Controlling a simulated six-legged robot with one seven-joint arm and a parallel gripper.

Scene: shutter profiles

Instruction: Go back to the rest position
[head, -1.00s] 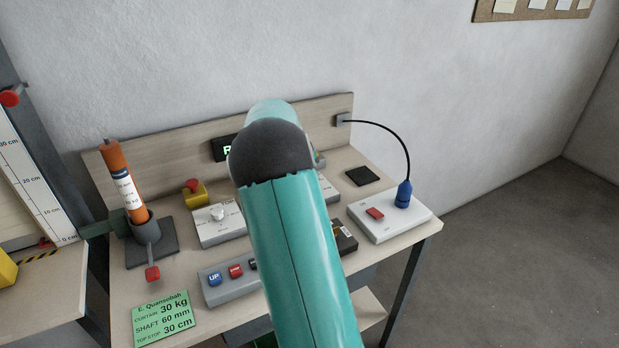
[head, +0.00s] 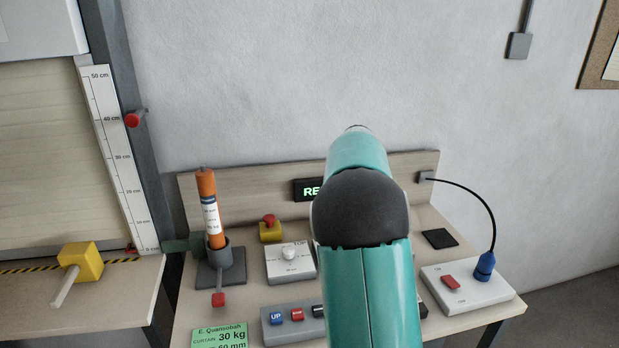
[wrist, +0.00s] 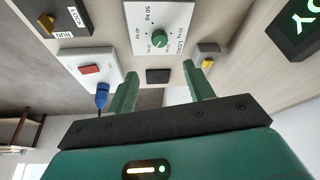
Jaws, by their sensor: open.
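My gripper (wrist: 160,92) shows in the wrist view with its two green fingers apart and nothing between them. In the head view my teal arm rises in front of the bench and hides the gripper. The wrist view looks at the bench from an upside-down angle. A white dial box (wrist: 160,30) with a green knob lies beyond the fingers. It seems clear of the fingertips.
The bench holds an orange tube (head: 208,205) in a grey holder (head: 220,262), a yellow box with a red button (head: 270,230), a button panel (head: 290,320) and a white box with a blue plug (head: 485,266). A shutter with a height scale (head: 120,160) stands left.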

